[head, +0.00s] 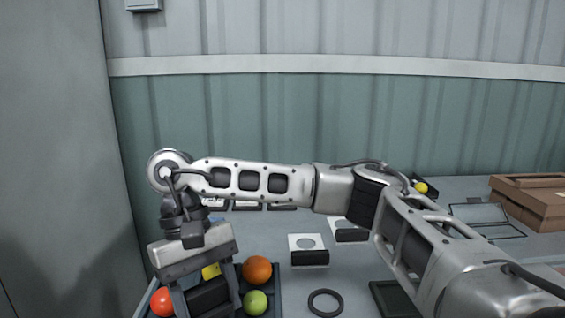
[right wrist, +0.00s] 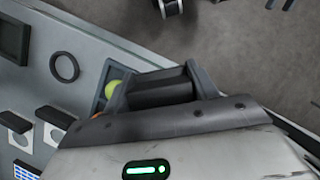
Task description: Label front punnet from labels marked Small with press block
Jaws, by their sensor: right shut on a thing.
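My right gripper (head: 207,300) reaches across from the right and points down over the front punnet (head: 274,296) at the lower left. It is shut on a black block (head: 207,293), which also shows between the fingers in the right wrist view (right wrist: 160,88). A yellow patch shows just above the block. The punnet holds a red tomato (head: 163,302), an orange tomato (head: 257,270) and a green tomato (head: 255,302). Whether the block touches the tomatoes or punnet, I cannot tell. White cards with black blocks (head: 308,244) lie behind; no "Small" marking is readable. My left gripper is not in view.
A dark ring (head: 325,303) lies right of the punnet, and a dark flat tray (head: 389,297) lies beyond it. A small yellow ball (head: 421,187) sits at the back. The wall closes off the table behind.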

